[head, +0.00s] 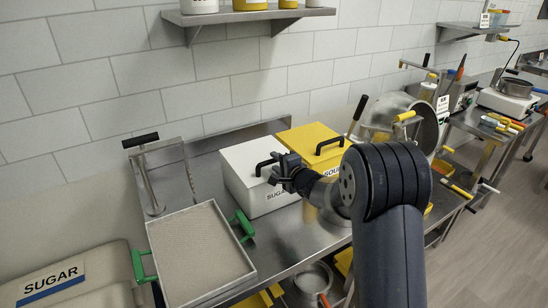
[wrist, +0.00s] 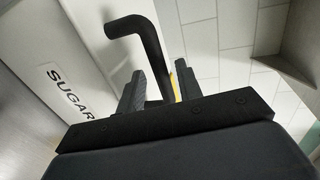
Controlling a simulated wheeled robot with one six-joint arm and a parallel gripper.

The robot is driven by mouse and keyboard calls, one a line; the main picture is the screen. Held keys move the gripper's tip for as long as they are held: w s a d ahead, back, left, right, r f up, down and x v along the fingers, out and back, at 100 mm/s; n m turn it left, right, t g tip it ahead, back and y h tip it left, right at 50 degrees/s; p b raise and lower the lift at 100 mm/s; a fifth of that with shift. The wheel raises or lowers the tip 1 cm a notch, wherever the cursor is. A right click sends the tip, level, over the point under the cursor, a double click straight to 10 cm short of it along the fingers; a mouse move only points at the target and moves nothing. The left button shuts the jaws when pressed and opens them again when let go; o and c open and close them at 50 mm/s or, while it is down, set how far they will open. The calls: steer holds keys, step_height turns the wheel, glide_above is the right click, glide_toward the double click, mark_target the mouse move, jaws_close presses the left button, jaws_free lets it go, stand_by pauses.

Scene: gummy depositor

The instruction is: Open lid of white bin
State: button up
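The white bin (head: 246,190) stands on the steel table, lettered SUGAR on its front; its lid (head: 246,155) looks shut. A black bar handle (head: 266,162) is on the lid. In the wrist view the white bin (wrist: 45,65) fills the left side, and its bent black handle (wrist: 146,42) reaches between my fingers. My gripper (head: 284,170) is at the handle in the head view and hides part of it. In the wrist view my gripper (wrist: 158,88) has its fingers apart on both sides of the handle, with a gap showing at the right.
A yellow bin (head: 310,136) with a black handle stands right behind the white bin. A tray (head: 200,250) with green handles lies at the left front. A steel drum (head: 385,115) stands to the right. A wall shelf (head: 250,14) hangs above.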

steer(key=shift+x, duration=1.1)
jaws_close()
